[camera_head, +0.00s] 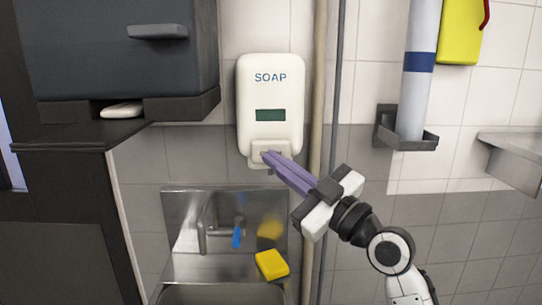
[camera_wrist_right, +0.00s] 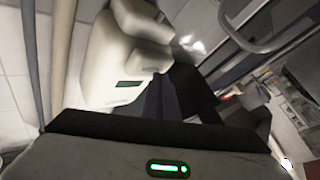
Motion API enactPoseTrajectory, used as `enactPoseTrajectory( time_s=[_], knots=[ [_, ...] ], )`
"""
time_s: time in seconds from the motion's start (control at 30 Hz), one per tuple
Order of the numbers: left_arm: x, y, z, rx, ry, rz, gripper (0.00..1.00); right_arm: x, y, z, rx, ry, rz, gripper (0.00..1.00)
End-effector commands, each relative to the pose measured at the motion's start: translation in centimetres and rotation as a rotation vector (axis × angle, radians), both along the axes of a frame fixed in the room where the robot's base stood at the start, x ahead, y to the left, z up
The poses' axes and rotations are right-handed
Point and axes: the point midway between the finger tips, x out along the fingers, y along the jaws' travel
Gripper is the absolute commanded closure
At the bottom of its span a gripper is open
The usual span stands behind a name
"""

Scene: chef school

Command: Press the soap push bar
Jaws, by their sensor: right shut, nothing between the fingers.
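The white soap dispenser (camera_head: 270,90) hangs on the tiled wall in the head view, with "SOAP" printed above a dark green window. Its push bar (camera_head: 262,148) sticks out at the bottom. My right gripper (camera_head: 268,157) is shut and empty, and its purple fingertips overlap the front of the push bar. Whether they touch it or stop just short, I cannot tell. In the right wrist view the dispenser (camera_wrist_right: 105,60) is close beyond the dark fingers (camera_wrist_right: 160,95). My left gripper is not in view.
A steel sink (camera_head: 175,270) with a faucet (camera_head: 205,225) and a yellow sponge (camera_head: 271,264) is below. A dark cabinet (camera_head: 80,60) stands left. Pipes (camera_head: 318,90) run just right of the dispenser. A white cylinder (camera_head: 417,80) sits in a wall bracket (camera_head: 405,141) further right.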

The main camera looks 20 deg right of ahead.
Motion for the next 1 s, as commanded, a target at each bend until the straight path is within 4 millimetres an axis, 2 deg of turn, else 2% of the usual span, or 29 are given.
enactPoseTrajectory(
  time_s=[1.0],
  knots=[
    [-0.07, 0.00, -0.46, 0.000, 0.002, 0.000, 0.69, 0.79, -0.18, -0.02, 0.001, 0.000, 0.001, 1.00]
  ],
)
